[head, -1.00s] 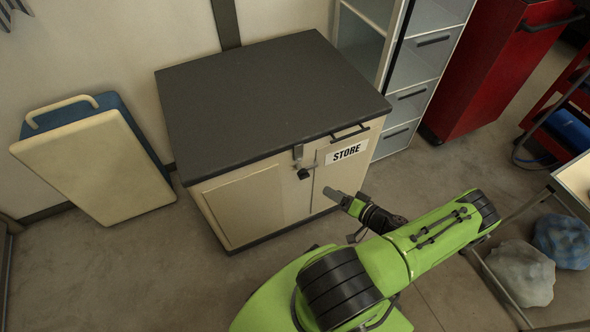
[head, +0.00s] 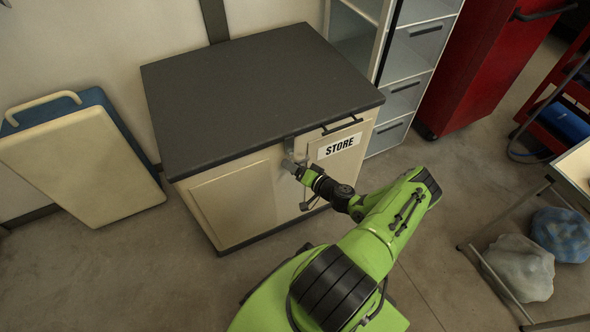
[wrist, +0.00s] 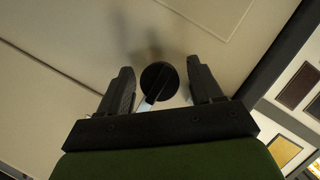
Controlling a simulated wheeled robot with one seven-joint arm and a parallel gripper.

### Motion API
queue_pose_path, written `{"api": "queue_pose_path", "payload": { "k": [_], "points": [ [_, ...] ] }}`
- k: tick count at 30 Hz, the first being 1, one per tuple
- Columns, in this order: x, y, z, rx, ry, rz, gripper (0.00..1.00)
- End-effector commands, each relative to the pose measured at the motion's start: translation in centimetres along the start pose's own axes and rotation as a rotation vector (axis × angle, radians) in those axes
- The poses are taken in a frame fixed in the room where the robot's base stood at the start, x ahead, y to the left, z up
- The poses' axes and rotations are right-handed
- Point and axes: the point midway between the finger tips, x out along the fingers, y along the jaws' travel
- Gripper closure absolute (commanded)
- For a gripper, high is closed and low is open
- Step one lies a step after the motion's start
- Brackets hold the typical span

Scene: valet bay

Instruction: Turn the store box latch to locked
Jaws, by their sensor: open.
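The store box (head: 232,200) is a cream cabinet with a dark grey top and a white STORE label (head: 339,146) at the right of its front. Its latch shows in the wrist view as a round black knob (wrist: 159,80) with a pale pointer or lever at its lower edge. My gripper (head: 290,165) is at the cabinet front, just left of the label, and hides most of the latch in the head view. In the wrist view my gripper (wrist: 158,88) is open, with one finger on each side of the knob and a gap on both sides.
A black handle (head: 343,126) sits above the label. A grey drawer unit (head: 408,95) and a red cabinet (head: 474,60) stand to the right. Cream and blue panels (head: 85,165) lean on the wall at left. Bags (head: 520,268) lie under a table at lower right.

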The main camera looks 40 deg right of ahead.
Motion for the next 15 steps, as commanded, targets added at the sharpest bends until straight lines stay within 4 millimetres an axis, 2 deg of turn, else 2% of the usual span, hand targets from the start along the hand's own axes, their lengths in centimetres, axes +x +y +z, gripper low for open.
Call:
{"api": "queue_pose_path", "payload": {
  "k": [6, 8, 15],
  "points": [
    [0.06, -0.01, -0.04, 0.000, 0.000, 0.001, 0.35],
    [0.05, -0.01, -0.04, 0.000, 0.000, 0.001, 0.43],
    [0.02, 0.00, -0.04, 0.000, 0.000, 0.001, 0.80]
  ]
}}
